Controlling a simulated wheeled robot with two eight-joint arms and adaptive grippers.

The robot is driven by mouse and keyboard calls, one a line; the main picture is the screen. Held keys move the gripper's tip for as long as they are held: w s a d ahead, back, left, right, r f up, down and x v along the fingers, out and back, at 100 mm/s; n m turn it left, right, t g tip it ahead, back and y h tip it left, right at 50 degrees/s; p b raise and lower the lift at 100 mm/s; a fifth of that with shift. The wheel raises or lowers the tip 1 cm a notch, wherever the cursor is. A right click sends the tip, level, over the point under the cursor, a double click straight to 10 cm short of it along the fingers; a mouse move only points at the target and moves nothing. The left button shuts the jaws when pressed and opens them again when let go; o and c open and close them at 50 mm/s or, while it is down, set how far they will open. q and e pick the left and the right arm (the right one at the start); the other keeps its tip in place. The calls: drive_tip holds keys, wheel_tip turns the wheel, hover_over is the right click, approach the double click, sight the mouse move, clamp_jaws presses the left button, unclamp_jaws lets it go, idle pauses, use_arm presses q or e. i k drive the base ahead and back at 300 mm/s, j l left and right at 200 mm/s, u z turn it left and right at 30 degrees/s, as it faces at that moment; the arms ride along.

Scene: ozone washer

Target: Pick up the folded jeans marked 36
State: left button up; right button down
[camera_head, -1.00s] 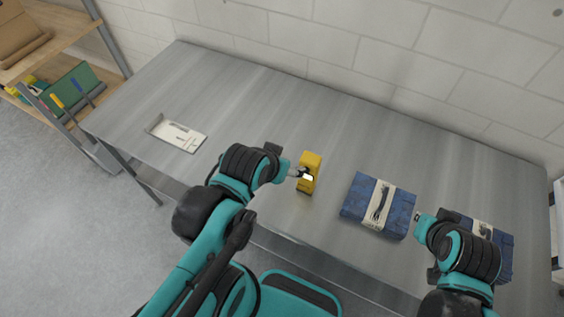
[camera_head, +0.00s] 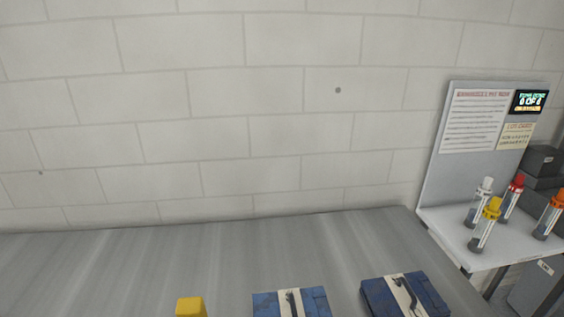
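Two folded blue jeans with pale paper bands lie on the grey metal table (camera_head: 130,262). The left jeans (camera_head: 265,304) are at the bottom middle of the view, cut off by its lower edge. The right jeans (camera_head: 431,290) lie to their right, slightly turned, also partly cut off. Each band carries a dark mark, but I cannot read a number on either. A yellow object (camera_head: 191,307) shows its top at the bottom edge, left of the jeans. Neither gripper is in the current view.
A white shelf (camera_head: 455,234) at the right holds several bottles with coloured caps. A panel (camera_head: 436,165) with notices and a small lit display (camera_head: 529,101) stands behind it. The table behind the jeans is clear up to the block wall (camera_head: 220,140).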

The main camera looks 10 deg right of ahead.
sight(412, 294)
drive_tip(key=z, duration=1.45)
drive_tip(key=i+l+u, duration=0.1)
drive_tip(key=i+l, duration=0.35)
drive_tip(key=l, duration=0.25)
drive_tip(key=i+l+u, duration=0.15)
drive_tip(key=i+l, duration=0.1)
drive_tip(key=l, duration=0.1)
